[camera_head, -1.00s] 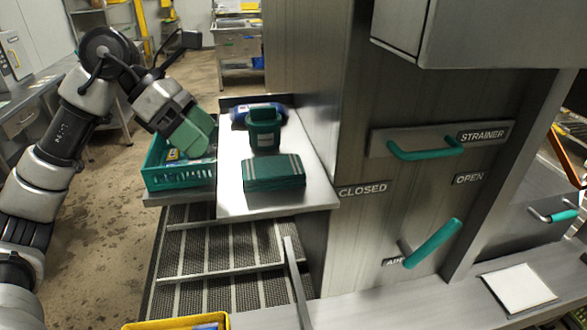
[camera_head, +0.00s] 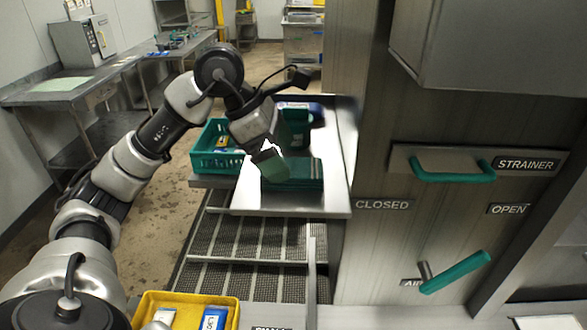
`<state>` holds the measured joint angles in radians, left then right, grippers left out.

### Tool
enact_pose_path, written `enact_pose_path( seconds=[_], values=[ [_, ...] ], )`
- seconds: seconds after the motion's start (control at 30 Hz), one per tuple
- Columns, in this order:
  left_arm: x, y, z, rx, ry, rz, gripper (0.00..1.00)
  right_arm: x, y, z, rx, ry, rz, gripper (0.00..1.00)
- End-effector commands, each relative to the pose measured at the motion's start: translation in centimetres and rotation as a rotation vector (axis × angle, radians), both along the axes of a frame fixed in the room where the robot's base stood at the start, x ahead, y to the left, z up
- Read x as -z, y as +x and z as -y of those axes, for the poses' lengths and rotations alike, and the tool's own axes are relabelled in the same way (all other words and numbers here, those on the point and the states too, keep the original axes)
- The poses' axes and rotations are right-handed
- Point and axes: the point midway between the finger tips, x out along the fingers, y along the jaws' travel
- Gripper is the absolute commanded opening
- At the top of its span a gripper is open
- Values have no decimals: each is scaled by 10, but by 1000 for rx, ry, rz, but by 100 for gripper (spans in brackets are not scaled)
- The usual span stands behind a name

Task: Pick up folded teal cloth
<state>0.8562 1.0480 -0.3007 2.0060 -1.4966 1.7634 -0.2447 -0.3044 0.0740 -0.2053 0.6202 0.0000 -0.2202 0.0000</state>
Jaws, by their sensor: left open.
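The folded teal cloth (camera_head: 305,173) is a dark green-teal block with pale stripes. It lies on the steel shelf (camera_head: 333,205) left of the big steel cabinet. My left gripper (camera_head: 271,168) is over the left part of the cloth and hides some of it. It is open, with its green fingertip pad low near the cloth. I cannot tell whether it touches the cloth. My right gripper is not in view.
A teal basket (camera_head: 208,160) with small items stands left of the cloth. A dark green container (camera_head: 297,125) and a blue item (camera_head: 314,108) are behind it. A yellow bin (camera_head: 150,302) is at the front. Wire mesh steps (camera_head: 240,280) lie below the shelf.

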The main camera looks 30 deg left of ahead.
Motion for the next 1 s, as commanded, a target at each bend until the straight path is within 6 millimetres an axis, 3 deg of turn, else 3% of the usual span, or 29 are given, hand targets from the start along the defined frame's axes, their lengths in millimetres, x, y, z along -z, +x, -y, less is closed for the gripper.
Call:
enact_pose_path(
  seconds=[0.07, 0.3, 1.0],
  values=[
    [6, 5, 7, 3, -2, -5, 99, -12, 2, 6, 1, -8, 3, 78],
    [28, 11, 16, -1, -1, 0, 99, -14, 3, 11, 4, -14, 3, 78],
    [33, 11, 15, -1, 0, 0, 99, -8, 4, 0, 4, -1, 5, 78]
  ],
)
